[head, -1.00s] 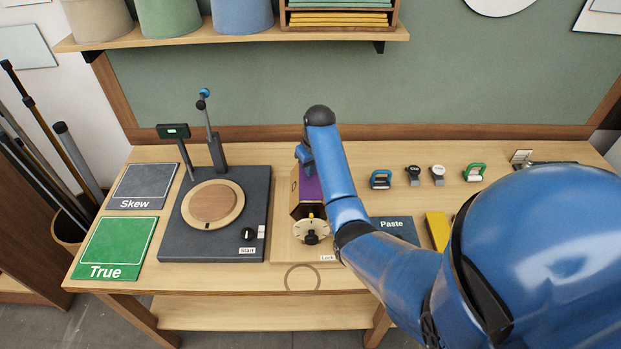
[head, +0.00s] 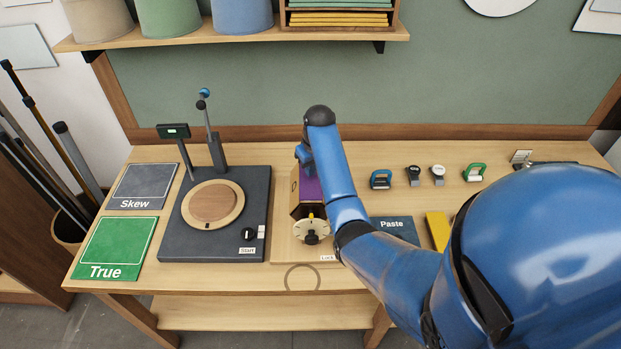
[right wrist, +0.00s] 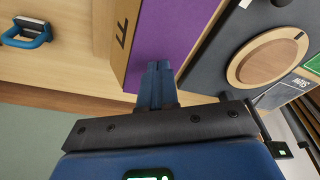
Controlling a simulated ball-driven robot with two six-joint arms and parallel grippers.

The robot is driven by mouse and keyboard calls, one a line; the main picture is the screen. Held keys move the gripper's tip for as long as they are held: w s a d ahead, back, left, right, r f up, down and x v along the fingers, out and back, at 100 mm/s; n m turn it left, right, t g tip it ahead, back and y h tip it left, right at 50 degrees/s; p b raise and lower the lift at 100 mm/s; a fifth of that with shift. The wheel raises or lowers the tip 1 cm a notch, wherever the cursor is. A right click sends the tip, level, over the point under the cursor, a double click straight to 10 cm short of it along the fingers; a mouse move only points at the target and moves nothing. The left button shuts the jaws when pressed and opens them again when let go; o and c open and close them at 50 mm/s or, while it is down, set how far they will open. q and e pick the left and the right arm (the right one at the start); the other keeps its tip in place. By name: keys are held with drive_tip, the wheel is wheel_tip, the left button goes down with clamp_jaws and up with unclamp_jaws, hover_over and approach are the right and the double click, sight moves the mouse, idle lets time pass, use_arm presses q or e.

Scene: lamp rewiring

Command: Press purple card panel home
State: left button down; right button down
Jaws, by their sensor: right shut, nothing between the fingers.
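In the right wrist view the purple panel (right wrist: 167,32) shows large beside a light wooden side piece (right wrist: 124,30) with a dark mark. My right gripper (right wrist: 157,68) is shut and empty, with its fingertips over the near edge of the purple surface. I cannot tell whether they touch it. In the head view the right fingers are mostly hidden by my arm. My left gripper is not in view.
A pale dial (head: 312,230) with a dark knob is at the fixture's front. Left of it stands a dark turntable unit (head: 258,215) with upright posts. A blue Paste pad (head: 398,226) and a yellow block (head: 437,230) lie to the right.

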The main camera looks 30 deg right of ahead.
sight(311, 179)
drive_tip(key=shift+f+b, duration=0.35)
drive_tip(key=shift+f, duration=0.4)
idle(0.3)
drive_tip(key=shift+s+a+f, duration=0.1)
drive_tip(key=shift+s+f, duration=0.05)
drive_tip(key=shift+f, duration=0.1)
idle(0.5)
wheel_tip(311, 179, up, 3)
drive_tip(key=shift+f+p, duration=0.2)
drive_tip(key=shift+p, duration=0.85)
drive_tip(key=shift+r, duration=2.3)
